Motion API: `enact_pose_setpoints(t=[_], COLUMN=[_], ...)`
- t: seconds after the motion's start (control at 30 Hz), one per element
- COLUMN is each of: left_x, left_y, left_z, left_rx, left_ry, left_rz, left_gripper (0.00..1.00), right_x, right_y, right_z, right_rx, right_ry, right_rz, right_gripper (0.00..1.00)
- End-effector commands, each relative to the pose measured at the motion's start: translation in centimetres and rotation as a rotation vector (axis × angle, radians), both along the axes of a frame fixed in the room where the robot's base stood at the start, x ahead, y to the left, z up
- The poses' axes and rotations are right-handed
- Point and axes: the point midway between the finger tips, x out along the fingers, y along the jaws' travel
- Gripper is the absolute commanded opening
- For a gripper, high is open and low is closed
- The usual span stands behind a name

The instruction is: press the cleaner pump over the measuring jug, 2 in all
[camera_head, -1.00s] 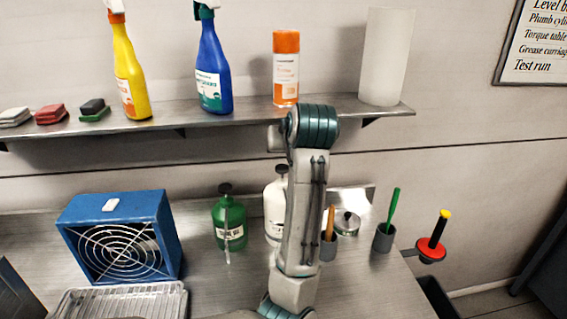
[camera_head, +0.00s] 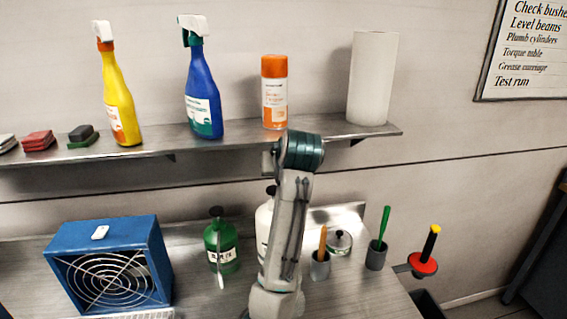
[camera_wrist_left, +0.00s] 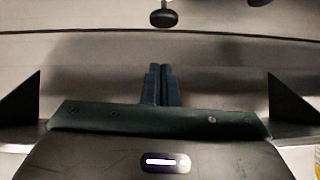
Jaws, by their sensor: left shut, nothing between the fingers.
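Two pump bottles stand on the bench in the head view: a green one (camera_head: 221,258) with a dark pump head, and a white one (camera_head: 264,225) partly hidden by my arm. I cannot tell from their labels which holds the cleaner. No measuring jug is discernible. My left gripper (camera_wrist_left: 161,68) shows in the left wrist view, its two fingers together and empty. A dark round knob, like a pump head (camera_wrist_left: 163,18), lies beyond the fingertips, apart from them. Neither gripper shows in the head view.
A blue fan box (camera_head: 112,230) stands at the left. Two cups (camera_head: 320,268) with handles and a lidded metal tin (camera_head: 340,243) stand right of my arm. A shelf (camera_head: 240,136) above holds spray bottles, a can and a paper roll.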

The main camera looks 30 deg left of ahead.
Motion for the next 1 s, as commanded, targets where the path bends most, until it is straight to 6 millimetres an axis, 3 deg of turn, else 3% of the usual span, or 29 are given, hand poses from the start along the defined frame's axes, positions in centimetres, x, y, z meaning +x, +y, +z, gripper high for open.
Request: enact_pose_setpoints(t=[0.17, 0.4, 1.0], left_x=[2.2, 2.4, 2.4], left_y=[2.1, 2.3, 2.4], left_z=[-2.2, -5.3, -7.3], left_rx=[0.003, -0.001, -0.002], left_ry=[0.004, 0.002, 0.0], left_rz=[0.001, 0.0, 0.0], left_gripper=[0.0, 0.0, 0.0], right_x=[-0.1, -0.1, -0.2], right_y=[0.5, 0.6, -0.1], right_z=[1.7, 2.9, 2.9], right_rx=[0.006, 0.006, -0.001], right_ry=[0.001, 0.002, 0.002], right_rz=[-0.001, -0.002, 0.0], right_gripper=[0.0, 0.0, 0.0])
